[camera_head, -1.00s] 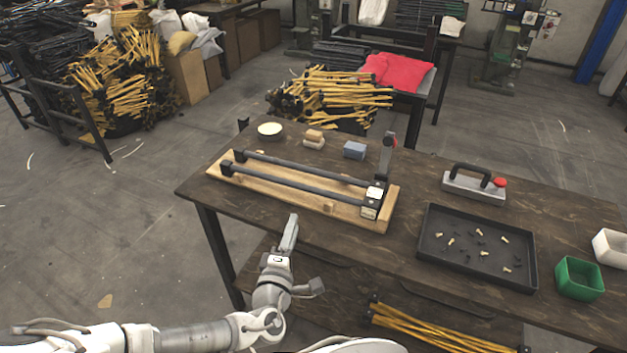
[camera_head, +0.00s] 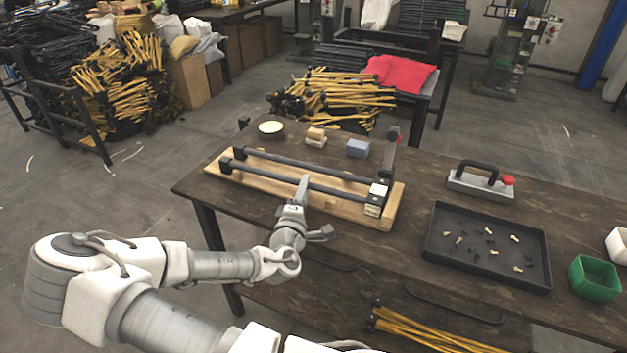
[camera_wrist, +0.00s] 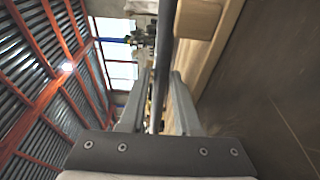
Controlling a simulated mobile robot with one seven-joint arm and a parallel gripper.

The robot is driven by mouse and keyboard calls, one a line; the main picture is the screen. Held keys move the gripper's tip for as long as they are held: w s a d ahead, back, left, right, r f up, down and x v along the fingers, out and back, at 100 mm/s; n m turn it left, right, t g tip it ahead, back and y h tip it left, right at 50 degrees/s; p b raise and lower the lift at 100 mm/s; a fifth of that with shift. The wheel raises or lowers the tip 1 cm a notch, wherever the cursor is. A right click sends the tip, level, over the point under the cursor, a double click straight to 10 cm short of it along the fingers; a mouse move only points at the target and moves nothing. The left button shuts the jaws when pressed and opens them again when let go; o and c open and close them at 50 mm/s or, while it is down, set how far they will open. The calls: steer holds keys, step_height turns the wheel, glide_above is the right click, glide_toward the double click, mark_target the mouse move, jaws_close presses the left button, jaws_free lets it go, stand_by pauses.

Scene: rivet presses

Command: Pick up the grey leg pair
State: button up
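The grey leg pair (camera_head: 300,181) lies on a wooden board fixture (camera_head: 262,194) on the workbench, as two long dark bars side by side with black end pieces. My gripper (camera_head: 304,185) is at the nearer bar, around its middle. In the wrist view the bar (camera_wrist: 163,60) runs between the two open fingers (camera_wrist: 158,100), with a gap showing beside it. Whether the fingers touch the bar cannot be told. A small wooden block (camera_wrist: 199,18) on the board shows right of the bar.
A black tray (camera_head: 437,258) of small fasteners, a clamp-like tool with a red knob (camera_head: 481,183) and a green bin (camera_head: 594,279) stand to the right. Yellow legs (camera_head: 415,329) lie below the bench.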

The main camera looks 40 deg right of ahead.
steer(key=b+x, duration=0.1)
steer(key=x, duration=0.4)
steer(key=shift+w, duration=0.15)
jaws_close()
stand_by(1.2)
